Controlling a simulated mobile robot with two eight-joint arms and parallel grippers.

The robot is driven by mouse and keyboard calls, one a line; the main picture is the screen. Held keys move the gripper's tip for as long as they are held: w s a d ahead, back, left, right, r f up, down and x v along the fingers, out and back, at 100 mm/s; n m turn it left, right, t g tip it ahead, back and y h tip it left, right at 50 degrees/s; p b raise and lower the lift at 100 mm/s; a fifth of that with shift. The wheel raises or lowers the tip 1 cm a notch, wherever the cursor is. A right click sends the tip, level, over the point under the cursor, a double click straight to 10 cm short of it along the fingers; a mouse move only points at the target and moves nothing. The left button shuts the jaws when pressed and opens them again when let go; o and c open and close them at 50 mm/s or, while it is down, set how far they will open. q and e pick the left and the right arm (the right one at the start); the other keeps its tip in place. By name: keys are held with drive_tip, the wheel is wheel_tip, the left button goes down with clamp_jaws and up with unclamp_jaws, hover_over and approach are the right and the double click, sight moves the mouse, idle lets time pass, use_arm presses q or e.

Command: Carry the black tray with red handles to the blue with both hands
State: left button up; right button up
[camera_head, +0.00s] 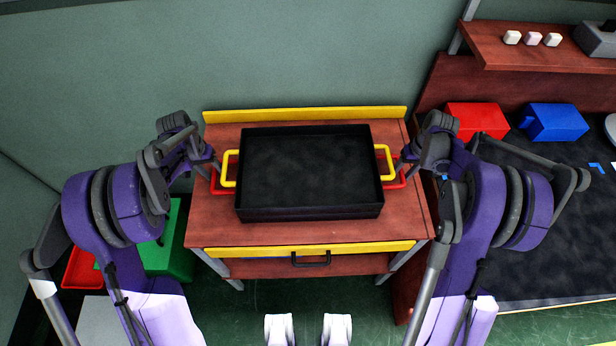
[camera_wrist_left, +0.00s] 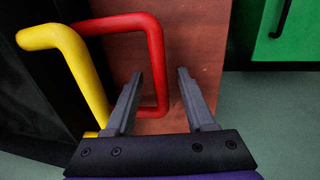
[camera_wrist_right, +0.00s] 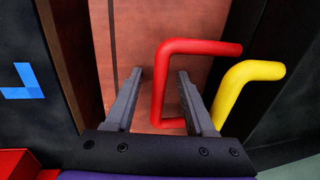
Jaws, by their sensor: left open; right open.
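A black tray (camera_head: 310,212) sits on a small wooden cart. At each end a yellow handle (camera_head: 229,168) shows above a red handle (camera_head: 217,184); the red pair seems to belong to a second tray underneath, mostly hidden. My left gripper (camera_head: 214,166) is open, and in the left wrist view the bar of the red handle (camera_wrist_left: 157,65) lies between its fingers (camera_wrist_left: 160,75). My right gripper (camera_head: 400,166) is open, with the other red handle (camera_wrist_right: 158,90) between its fingers (camera_wrist_right: 160,74). I cannot tell contact. A blue bin (camera_head: 556,123) stands at right; a blue mark (camera_head: 596,168) lies on the dark surface.
The wooden cart (camera_head: 220,225) has a yellow back rail and a drawer handle. A red bin (camera_head: 476,118) stands beside the blue one. Green (camera_head: 165,258) and red (camera_head: 82,270) bins are low at left. A shelf (camera_head: 530,55) with white blocks hangs over the right workbench.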

use_arm(q)
drive_tip(key=shift+f, duration=0.15)
use_arm(e)
drive_tip(key=shift+f, duration=0.15)
use_arm(q)
drive_tip(key=shift+c, duration=0.2)
use_arm(e)
drive_tip(key=shift+c, duration=0.2)
use_arm(q)
clamp_jaws()
use_arm(e)
clamp_jaws()
idle(0.6)
